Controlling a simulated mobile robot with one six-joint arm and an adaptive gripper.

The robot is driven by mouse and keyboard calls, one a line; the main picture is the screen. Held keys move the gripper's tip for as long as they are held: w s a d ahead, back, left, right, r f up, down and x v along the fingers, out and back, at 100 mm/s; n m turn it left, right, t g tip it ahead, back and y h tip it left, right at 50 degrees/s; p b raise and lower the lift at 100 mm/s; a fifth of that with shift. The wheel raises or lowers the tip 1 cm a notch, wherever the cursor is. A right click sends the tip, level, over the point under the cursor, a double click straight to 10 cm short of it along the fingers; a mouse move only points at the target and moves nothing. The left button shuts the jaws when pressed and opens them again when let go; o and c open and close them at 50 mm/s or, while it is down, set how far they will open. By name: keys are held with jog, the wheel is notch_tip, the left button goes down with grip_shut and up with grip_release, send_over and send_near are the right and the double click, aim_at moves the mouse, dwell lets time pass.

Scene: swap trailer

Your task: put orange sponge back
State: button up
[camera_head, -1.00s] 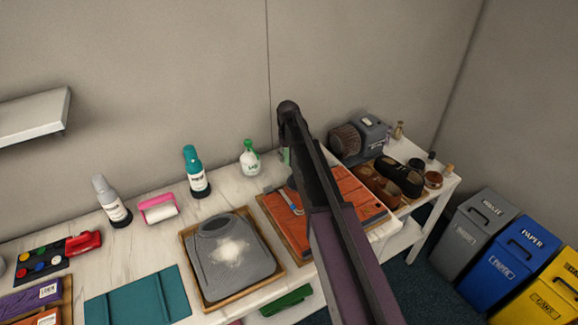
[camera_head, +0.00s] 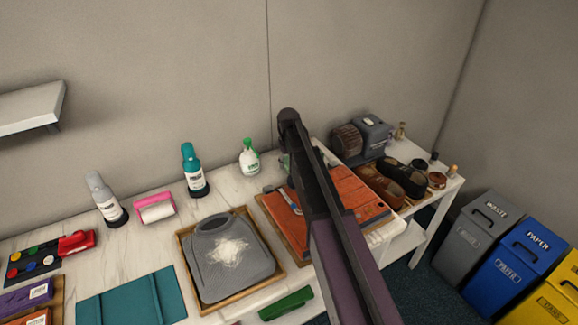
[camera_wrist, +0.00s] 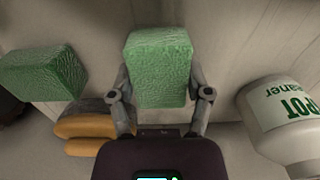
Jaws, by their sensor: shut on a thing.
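My gripper (camera_wrist: 160,92) is shut on a green, rough-textured sponge block (camera_wrist: 160,60) in the wrist view. A second green block (camera_wrist: 42,74) lies to the left of it. Orange-tan rounded pieces with a dark grey top (camera_wrist: 85,132) lie below left of the held block; I cannot tell whether one is the orange sponge. In the head view my arm hides the gripper, and no orange sponge can be made out.
A white spot cleaner bottle (camera_wrist: 282,118) stands close right of my gripper; it also shows in the head view (camera_head: 249,157). A grey garment (camera_head: 225,285) and an orange one (camera_head: 350,200) lie on trays. Shoes (camera_head: 380,185) and a grey machine (camera_head: 362,138) stand at right.

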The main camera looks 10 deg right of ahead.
jog(key=shift+f, duration=0.15)
jog(key=o, duration=1)
notch_tip(320, 180, up, 12)
jog(key=p, duration=1.2)
jog(key=shift+r, duration=0.2)
jog(key=shift+s, duration=0.15)
dwell(0.4)
jog(key=s+m, duration=0.1)
jog(key=s, duration=0.8)
jog(key=s+m, duration=0.1)
jog(key=s, duration=0.9)
jog(key=s+m, duration=0.1)
jog(key=s, duration=0.9)
jog(key=shift+s+d+m, duration=0.15)
jog(key=shift+d+m, duration=0.05)
jog(key=shift+m, duration=0.1)
